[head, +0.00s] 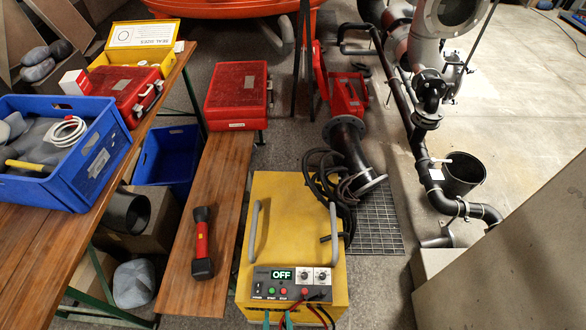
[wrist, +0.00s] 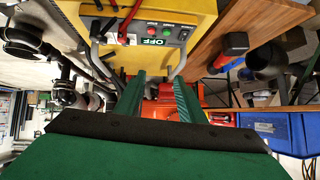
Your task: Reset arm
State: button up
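My gripper (wrist: 160,82) shows in the wrist view as two green fingers standing apart, with nothing between them. Two small green tips at the bottom edge of the head view look like its fingertips (head: 278,320), in front of the yellow machine (head: 290,215). The rest of my arm is out of the head view. The machine has two grey handles and a front panel (head: 291,282) reading OFF, with red and black cables plugged in. The panel also shows upside down at the top of the wrist view (wrist: 158,35).
A red and black flashlight (head: 202,245) lies on a wooden bench (head: 223,180) with a red case (head: 238,95). A blue crate (head: 75,190) stands on the table at left. Black pipes (head: 425,165) run at right. A grey slab (head: 530,250) fills the lower right.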

jog(key=s+d+r+t, duration=0.2)
jog(key=s+r, duration=0.2)
jog(key=r, duration=0.3)
jog(key=s+d+r+t+h, duration=0.1)
jog(key=s+r, duration=0.3)
jog(key=r, duration=0.4)
jog(key=shift+d+t, duration=0.7)
jog(key=shift+t, duration=0.2)
